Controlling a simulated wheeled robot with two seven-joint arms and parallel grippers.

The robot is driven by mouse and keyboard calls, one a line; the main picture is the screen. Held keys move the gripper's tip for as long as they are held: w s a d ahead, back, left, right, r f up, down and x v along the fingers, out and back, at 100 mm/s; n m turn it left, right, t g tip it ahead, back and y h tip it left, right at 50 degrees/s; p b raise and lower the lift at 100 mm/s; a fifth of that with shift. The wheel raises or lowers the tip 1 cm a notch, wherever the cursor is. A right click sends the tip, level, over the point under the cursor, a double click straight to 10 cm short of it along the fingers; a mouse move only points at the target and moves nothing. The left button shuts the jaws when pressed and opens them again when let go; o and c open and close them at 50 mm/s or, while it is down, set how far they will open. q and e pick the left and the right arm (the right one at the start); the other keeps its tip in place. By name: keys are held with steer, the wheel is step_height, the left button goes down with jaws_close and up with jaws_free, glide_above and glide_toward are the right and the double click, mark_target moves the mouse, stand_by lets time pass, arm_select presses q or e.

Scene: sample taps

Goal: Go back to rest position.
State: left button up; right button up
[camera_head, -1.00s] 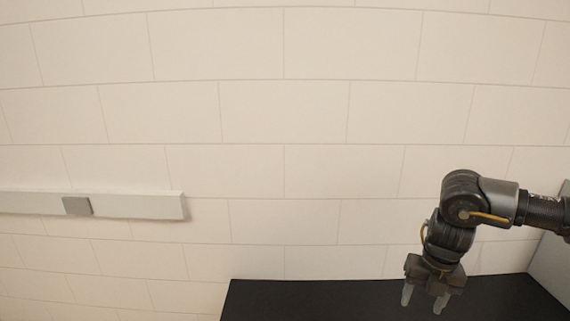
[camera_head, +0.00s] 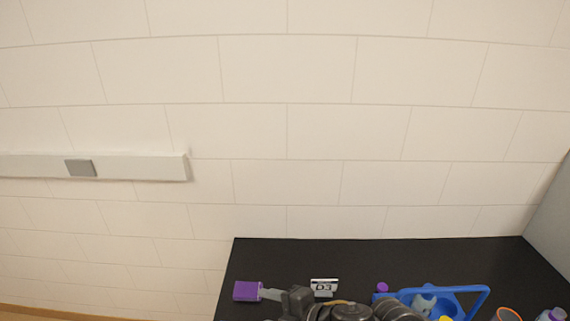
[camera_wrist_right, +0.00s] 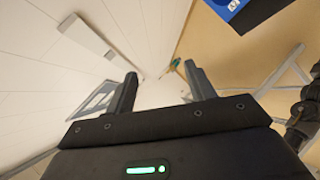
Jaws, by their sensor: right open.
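My right gripper (camera_head: 270,295) is at the bottom of the head view, low over the front of the black table and pointing left. Its lower parts are cut off by the frame edge. In the right wrist view, my right gripper (camera_wrist_right: 160,70) has its two fingers wide apart with nothing between them. My left gripper is not in view.
The black table (camera_head: 400,255) holds a purple block (camera_head: 248,291) by the gripper, a D3 label (camera_head: 324,286), a blue carrier (camera_head: 472,295), a purple cap (camera_head: 382,287) and an orange-rimmed cup (camera_head: 507,315). Wall trunking (camera_head: 130,166) is left. The table's back is clear.

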steer(key=s+d+f+m+t+h, duration=0.1)
steer(key=s+d+f+m+h, duration=0.15)
steer(key=d+m, duration=0.4)
steer(key=s+d+f+m+t+h, duration=0.1)
steer(key=d+f+m+t+h, duration=0.1)
steer(key=d+f+m+h, duration=0.35)
steer(key=s+d+f+m+g+h, duration=0.1)
steer(key=s+d+f+m+g, duration=0.3)
steer(key=s+d, duration=0.4)
steer(key=s+d+f+m+g+h, duration=0.2)
steer(key=s+d+f+m, duration=0.1)
steer(key=s+d+m, duration=0.5)
step_height(320, 180, down, 39)
steer(key=s+n+g+b, duration=0.1)
steer(key=s+b, duration=0.1)
steer(key=b, duration=1)
steer(key=s+d+f+b, duration=0.1)
steer(key=s+f+b, duration=0.4)
steer(key=s+f, duration=0.3)
steer(key=s+d+f+g+b, duration=0.1)
steer(key=s+f+b, duration=0.4)
steer(key=f, duration=1.2)
steer(key=s, duration=0.3)
steer(key=shift+s+d+g, duration=0.2)
steer(key=shift+s+g, duration=0.1)
steer(key=shift+s, duration=0.1)
